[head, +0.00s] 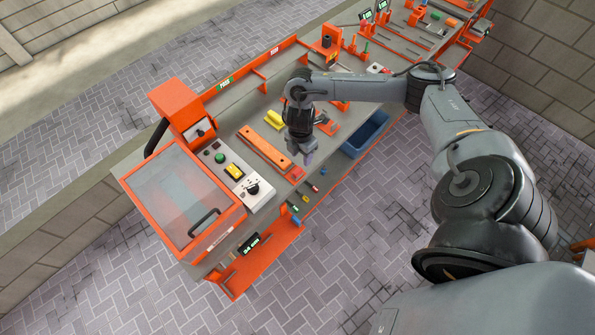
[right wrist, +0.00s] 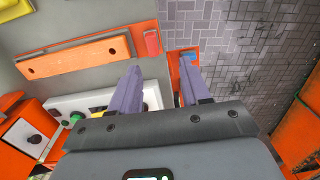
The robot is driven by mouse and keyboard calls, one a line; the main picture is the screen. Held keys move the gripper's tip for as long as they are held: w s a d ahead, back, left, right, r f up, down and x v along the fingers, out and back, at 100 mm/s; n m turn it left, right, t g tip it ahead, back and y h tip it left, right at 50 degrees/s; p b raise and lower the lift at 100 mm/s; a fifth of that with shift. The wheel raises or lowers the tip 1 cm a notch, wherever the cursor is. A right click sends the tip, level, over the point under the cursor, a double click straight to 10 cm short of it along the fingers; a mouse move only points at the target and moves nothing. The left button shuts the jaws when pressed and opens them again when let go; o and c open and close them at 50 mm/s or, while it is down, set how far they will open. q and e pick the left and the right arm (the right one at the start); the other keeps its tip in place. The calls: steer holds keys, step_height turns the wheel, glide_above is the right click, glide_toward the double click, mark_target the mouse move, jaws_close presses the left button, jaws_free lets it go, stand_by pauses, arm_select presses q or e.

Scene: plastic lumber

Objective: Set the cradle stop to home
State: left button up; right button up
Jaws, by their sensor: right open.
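A long orange bar with dark holes (head: 265,148) lies on the grey bench top; it also shows in the right wrist view (right wrist: 78,56). A small red block (head: 296,173), which looks like the cradle stop, sits just past the bar's end near the bench's front edge. In the right wrist view the red block (right wrist: 152,43) is ahead of the fingertips and not between them. My right gripper (head: 308,156) is open and empty, pointing down above the bench close to the red block. Its two purple-grey fingers (right wrist: 159,88) are spread apart. My left gripper is not in view.
A control panel (head: 236,178) with a green button, yellow switch and black knob stands left of the bar. An orange machine with a clear lid (head: 180,197) is farther left. A yellow block (head: 274,119) and blue bin (head: 365,135) are nearby. Coloured pieces lie along the front ledge.

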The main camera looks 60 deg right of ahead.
mark_target(298, 170)
steer(key=f, duration=0.3)
steer(key=w+f, duration=0.1)
steer(key=f, duration=0.6)
steer(key=shift+w, duration=0.15)
jaws_close()
